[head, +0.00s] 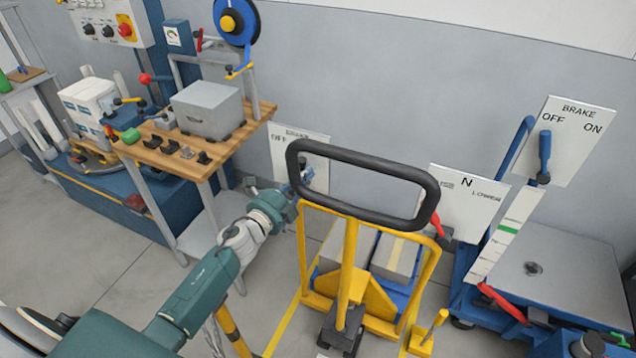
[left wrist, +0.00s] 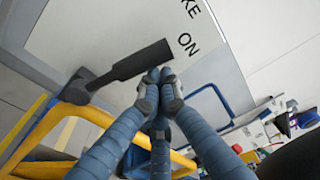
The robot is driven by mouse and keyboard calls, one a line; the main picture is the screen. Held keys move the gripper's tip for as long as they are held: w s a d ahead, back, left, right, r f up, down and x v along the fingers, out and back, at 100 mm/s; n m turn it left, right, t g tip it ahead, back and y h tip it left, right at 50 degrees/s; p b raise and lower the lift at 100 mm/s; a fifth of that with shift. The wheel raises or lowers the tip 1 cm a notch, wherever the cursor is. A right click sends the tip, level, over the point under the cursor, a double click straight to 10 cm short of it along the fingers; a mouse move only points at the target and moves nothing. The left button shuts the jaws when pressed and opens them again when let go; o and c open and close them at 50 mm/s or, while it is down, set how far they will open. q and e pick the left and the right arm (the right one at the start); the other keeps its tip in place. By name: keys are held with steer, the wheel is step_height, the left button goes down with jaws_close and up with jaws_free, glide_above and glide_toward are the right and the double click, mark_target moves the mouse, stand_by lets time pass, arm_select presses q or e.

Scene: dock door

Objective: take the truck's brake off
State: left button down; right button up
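The yellow truck (head: 350,252) has a black loop handle (head: 362,160). A white brake sign (head: 282,152) stands behind the handle, its left part reading OFF; the handle hides much of it. In the left wrist view the brake sign (left wrist: 105,40) shows "KE" and "ON". A black brake lever (left wrist: 130,66) lies across it, its free end near ON. My left gripper (head: 298,184) is at this sign behind the handle. In the left wrist view its fingertips (left wrist: 159,78) are together at the lever's lower edge, near the free end; I cannot tell if they touch it. My right gripper is out of view.
A second BRAKE sign (head: 568,140) with a blue lever (head: 544,157) stands by a blue lift table (head: 555,268) at the right. An N sign (head: 468,205) with a red lever is between. A wooden workbench (head: 195,150) stands left. Grey floor (head: 80,270) is clear at the left.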

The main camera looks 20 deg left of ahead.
arm_select(q)
steer(key=a+n+t+b, duration=0.1)
steer(key=a+n+b, duration=0.1)
steer(key=a+n, duration=0.6)
steer(key=shift+w+r, duration=0.15)
steer(key=shift+r, duration=0.15)
steer(key=shift+r, duration=0.1)
stand_by(0.5)
